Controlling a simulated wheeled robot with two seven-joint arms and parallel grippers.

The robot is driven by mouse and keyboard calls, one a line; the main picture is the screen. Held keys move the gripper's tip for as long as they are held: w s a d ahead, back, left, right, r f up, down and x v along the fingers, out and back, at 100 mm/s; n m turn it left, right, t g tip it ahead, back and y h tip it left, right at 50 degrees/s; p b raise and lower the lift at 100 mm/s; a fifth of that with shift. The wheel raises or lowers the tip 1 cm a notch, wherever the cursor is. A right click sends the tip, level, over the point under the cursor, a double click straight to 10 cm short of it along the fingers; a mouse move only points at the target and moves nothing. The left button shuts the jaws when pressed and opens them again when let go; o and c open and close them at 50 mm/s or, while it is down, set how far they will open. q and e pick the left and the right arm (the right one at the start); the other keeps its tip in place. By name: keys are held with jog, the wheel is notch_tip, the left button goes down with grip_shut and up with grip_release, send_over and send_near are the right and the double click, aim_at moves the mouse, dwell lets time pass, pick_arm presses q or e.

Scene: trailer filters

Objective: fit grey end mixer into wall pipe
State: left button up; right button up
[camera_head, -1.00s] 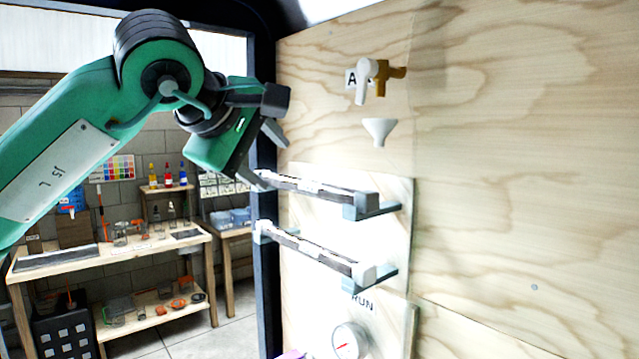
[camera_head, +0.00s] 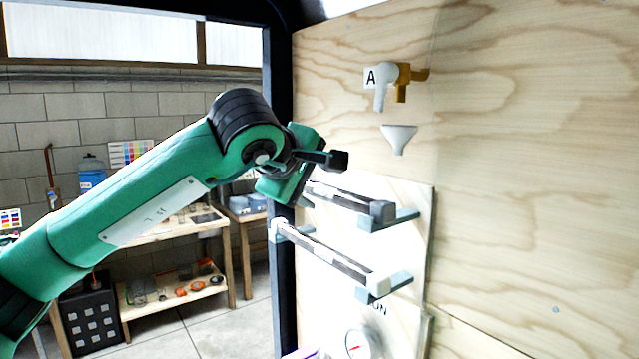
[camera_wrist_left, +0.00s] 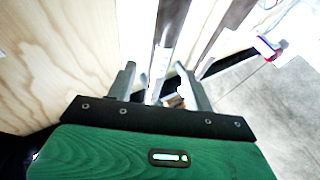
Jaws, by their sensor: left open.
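The grey end mixer (camera_head: 345,196) is a long dark-and-white tube with a dark grey right end. It lies on the upper wall bracket; my arm hides its left end. A similar tube with a white end (camera_head: 330,257) lies on the lower bracket. The brown wall pipe (camera_head: 403,82) is high on the wall beside a white tap marked A (camera_head: 381,88). My left gripper (camera_head: 333,161) is open, just above the upper tube's left part. In the left wrist view, its fingers (camera_wrist_left: 160,92) point toward the tubes, with one tube (camera_wrist_left: 170,38) running between them in the picture; contact is unclear.
A white funnel (camera_head: 399,138) is fixed below the tap. Grey brackets (camera_head: 387,219) stick out from the wall panel. A round gauge (camera_head: 358,343) is at the bottom. The dark door frame (camera_head: 281,130) stands behind my gripper. The plywood wall at right is clear.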

aim_at(322, 190)
pick_arm(q)
jog(key=p+x, duration=0.1)
jog(key=x, duration=0.2)
jog(key=shift+w+p, duration=0.2)
jog(key=shift+p, duration=0.2)
jog(key=shift+w+d+f, duration=0.1)
jog(key=shift+w+f, duration=0.1)
jog(key=shift+f, duration=0.05)
jog(key=shift+s, duration=0.1)
pick_arm(e)
jog(key=shift+s+d+r, duration=0.1)
jog(key=shift+s+r, duration=0.25)
jog(key=shift+r, duration=0.3)
jog(key=shift+s+d+r, duration=0.1)
jog(key=shift+s+r, duration=0.2)
jog(key=shift+r, duration=0.3)
pick_arm(q)
jog(key=shift+c, duration=0.2)
jog(key=c, duration=1.1)
pick_arm(e)
jog(key=shift+w+a, duration=0.1)
jog(key=shift+a, duration=0.2)
jog(key=shift+f, duration=0.1)
